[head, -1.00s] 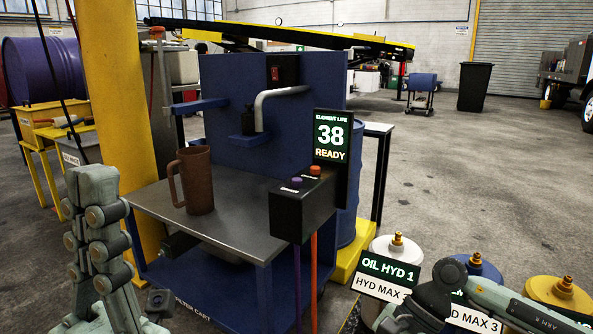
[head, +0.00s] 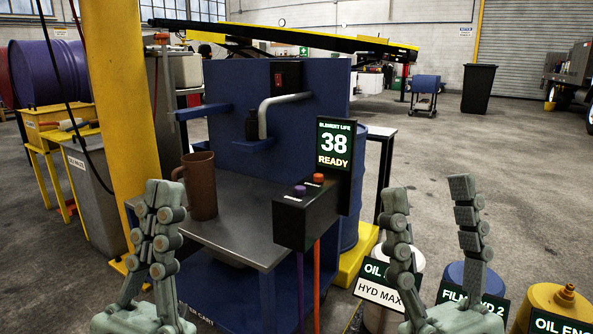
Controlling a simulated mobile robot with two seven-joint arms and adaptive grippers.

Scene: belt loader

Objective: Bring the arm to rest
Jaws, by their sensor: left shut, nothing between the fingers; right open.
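My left gripper (head: 157,225) is at the lower left of the head view, upright, in front of the filter cart's left front corner. Its fingers are shut with nothing between them. My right gripper (head: 436,225) is at the lower right, upright, with its fingers wide apart and empty. It stands in front of the containers and covers part of them. Neither gripper appears to touch anything.
The blue filter cart (head: 262,256) stands ahead with a brown mug (head: 200,186) on its metal top. A display (head: 334,160) reads "38 READY". White (head: 385,318), blue (head: 458,272) and yellow (head: 553,299) containers stand at the lower right. A yellow post (head: 111,120) stands at left.

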